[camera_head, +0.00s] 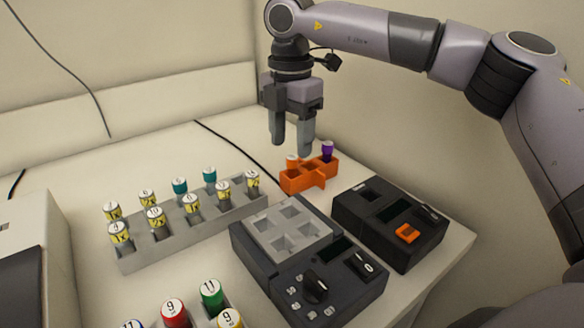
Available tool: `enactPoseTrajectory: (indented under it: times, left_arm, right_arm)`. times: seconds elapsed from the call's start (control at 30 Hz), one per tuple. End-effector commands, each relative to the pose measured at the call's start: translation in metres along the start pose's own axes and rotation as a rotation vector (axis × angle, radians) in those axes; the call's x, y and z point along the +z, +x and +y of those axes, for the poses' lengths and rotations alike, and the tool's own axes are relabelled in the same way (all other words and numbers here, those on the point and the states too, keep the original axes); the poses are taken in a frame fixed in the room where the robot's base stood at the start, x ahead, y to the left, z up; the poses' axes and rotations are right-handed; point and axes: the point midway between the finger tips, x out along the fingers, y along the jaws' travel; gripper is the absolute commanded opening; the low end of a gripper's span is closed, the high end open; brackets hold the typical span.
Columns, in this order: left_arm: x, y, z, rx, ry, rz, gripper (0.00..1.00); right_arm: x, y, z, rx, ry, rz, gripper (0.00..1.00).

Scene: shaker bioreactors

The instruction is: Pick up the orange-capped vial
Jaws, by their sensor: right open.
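The orange-capped vial (292,161) stands upright in the left part of a small orange rack (309,181) at the back of the table. Only its top shows, with a pale label on the cap. A purple-capped vial (327,149) stands at the right end of the same rack. My right gripper (292,152) points down, with its fingers just above and close to the orange-capped vial. The fingers are apart with nothing seen between them. I cannot tell the exact gap to the vial. My left gripper is not in this view.
A grey rack (133,262) with several yellow-labelled and teal-capped vials stands at left. A dark device with a grey four-well block (290,228) and a black device with an orange switch (391,229) stand in front. More coloured vials (211,292) are at the bottom edge.

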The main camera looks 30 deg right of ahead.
Motion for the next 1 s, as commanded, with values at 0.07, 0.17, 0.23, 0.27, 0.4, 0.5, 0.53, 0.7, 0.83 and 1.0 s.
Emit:
enactPoseTrajectory:
  times: [0.07,0.17,0.23,0.27,0.4,0.5,0.53,0.7,0.83,1.0]
  left_arm:
    - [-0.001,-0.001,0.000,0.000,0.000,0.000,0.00]
    - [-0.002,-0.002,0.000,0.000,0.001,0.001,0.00]
    - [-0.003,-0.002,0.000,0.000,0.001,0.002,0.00]
    - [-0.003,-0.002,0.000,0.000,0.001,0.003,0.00]
    - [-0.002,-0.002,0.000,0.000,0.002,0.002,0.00]
    - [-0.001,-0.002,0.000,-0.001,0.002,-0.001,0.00]
    - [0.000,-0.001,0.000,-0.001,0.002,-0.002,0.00]
    - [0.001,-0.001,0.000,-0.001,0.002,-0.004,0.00]
    - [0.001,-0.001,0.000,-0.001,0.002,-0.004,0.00]
    - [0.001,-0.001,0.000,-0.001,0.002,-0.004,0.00]
  right_arm:
    - [0.002,0.010,0.001,-0.003,0.001,0.000,0.55]
    - [0.005,0.024,0.002,-0.004,0.001,0.000,0.55]
    - [0.007,0.035,0.003,-0.004,-0.001,0.000,0.55]
    - [0.006,0.040,0.003,-0.003,-0.001,0.000,0.55]
    - [0.006,0.051,0.003,0.000,0.000,0.000,0.55]
    - [0.006,0.053,0.003,0.001,0.000,0.000,0.55]
    - [0.006,0.053,0.003,0.001,0.000,0.000,0.55]
    - [0.006,0.053,0.003,0.001,0.000,0.000,0.35]
    - [0.006,0.053,0.003,0.001,0.000,0.000,0.07]
    - [0.006,0.052,0.004,0.001,0.000,0.000,0.07]
